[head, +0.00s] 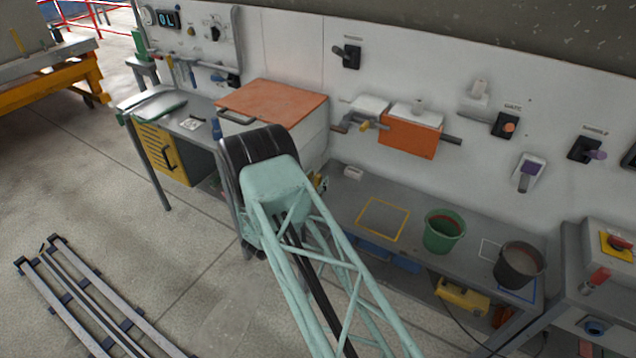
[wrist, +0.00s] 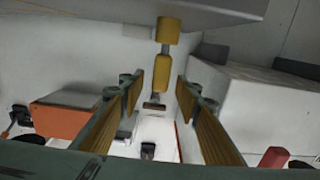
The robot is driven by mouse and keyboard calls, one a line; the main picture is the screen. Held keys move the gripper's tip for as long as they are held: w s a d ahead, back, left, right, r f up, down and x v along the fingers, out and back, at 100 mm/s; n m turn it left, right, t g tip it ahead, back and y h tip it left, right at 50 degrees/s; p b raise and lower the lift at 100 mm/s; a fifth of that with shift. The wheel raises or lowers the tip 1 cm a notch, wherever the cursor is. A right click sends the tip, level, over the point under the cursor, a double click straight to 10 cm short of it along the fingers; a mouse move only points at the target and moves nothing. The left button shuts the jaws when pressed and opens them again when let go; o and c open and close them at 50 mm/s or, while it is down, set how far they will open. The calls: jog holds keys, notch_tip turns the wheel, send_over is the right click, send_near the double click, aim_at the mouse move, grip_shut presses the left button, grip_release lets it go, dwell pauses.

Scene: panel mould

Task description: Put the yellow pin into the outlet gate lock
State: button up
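In the wrist view a yellow pin (wrist: 165,75), in two yellow sections joined by a grey neck, shows between my fingers. Its upper end meets a pale grey body at the top. My gripper (wrist: 158,85) is open, with a dark finger and tan pad on each side and a visible gap to the pin on both sides. In the head view my arm hides most of the gripper. A small yellow piece (head: 365,126) sits by a grey pipe left of an orange box on the wall. I cannot tell which part is the outlet gate lock.
An orange-fronted wall box (head: 408,137) and an orange-topped cabinet (head: 272,103) flank my arm. A green bucket (head: 443,233) and a dark bucket (head: 518,268) stand on the bench to the right. A knob marked GATE (head: 507,126) is on the wall. The bench's yellow square (head: 383,219) is empty.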

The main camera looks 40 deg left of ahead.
jog(key=shift+w+a, duration=0.1)
jog(key=shift+w, duration=0.8)
jog(key=shift+c, duration=0.4)
jog(key=c, duration=0.9)
jog(key=shift+r, duration=0.2)
jog(key=shift+r, duration=1.45)
jog(key=shift+s+r, duration=0.15)
jog(key=s+d, duration=0.3)
jog(key=d, duration=0.1)
jog(key=s+d+r, duration=0.1)
jog(key=s+d, duration=0.2)
jog(key=d, duration=0.1)
jog(key=s+d, duration=0.3)
jog(key=d, duration=0.2)
jog(key=shift+r, duration=0.2)
